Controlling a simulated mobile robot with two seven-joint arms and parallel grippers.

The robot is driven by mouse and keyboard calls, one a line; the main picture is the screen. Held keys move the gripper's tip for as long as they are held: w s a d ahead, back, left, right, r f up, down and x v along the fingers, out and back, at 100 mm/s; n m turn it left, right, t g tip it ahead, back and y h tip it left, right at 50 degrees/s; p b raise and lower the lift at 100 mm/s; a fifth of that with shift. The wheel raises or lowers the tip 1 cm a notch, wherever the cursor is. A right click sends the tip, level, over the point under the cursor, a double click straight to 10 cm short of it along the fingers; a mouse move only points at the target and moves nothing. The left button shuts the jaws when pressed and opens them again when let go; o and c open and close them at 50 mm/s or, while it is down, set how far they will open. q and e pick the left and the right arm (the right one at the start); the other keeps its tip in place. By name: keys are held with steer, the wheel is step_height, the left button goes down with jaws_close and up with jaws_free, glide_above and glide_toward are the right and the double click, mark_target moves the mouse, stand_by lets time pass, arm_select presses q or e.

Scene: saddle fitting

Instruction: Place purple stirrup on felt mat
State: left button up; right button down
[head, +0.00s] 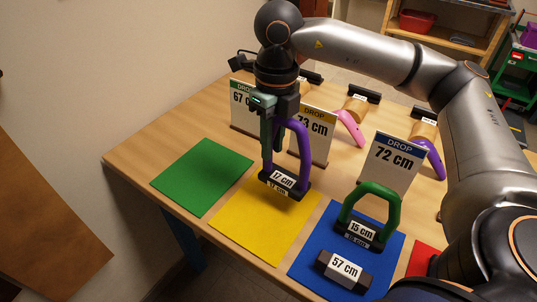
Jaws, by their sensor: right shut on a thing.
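The purple stirrup (305,155) is upright, with a black base labelled 17 cm. My right gripper (278,135) is shut on the purple stirrup, pointing down from above. The stirrup's base is over the far part of the yellow felt mat (250,228); I cannot tell whether it touches the mat or hangs just above it. A green felt mat (203,175) is to the left. A blue felt mat (312,277) is to the right, with a green stirrup (372,190) labelled 15 cm on it. My left gripper is out of view.
A black block (343,271) labelled 57 cm lies on the blue mat. Drop cards of 67 cm (240,97), 73 cm (318,120) and 72 cm (393,155) stand behind the mats. Pink (350,127) and purple-blue (433,158) pieces lie behind. A red mat (420,259) is partly hidden.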

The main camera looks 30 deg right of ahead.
steer(key=shift+w+f, duration=0.65)
steer(key=shift+f, duration=0.8)
steer(key=shift+w+f, duration=0.15)
steer(key=shift+f, duration=0.8)
steer(key=shift+f, duration=0.2)
steer(key=c, duration=0.7)
jaws_free()
steer(key=shift+r, duration=0.15)
steer(key=r, duration=1.2)
steer(key=shift+d+p, duration=0.3)
steer(key=shift+d, duration=0.05)
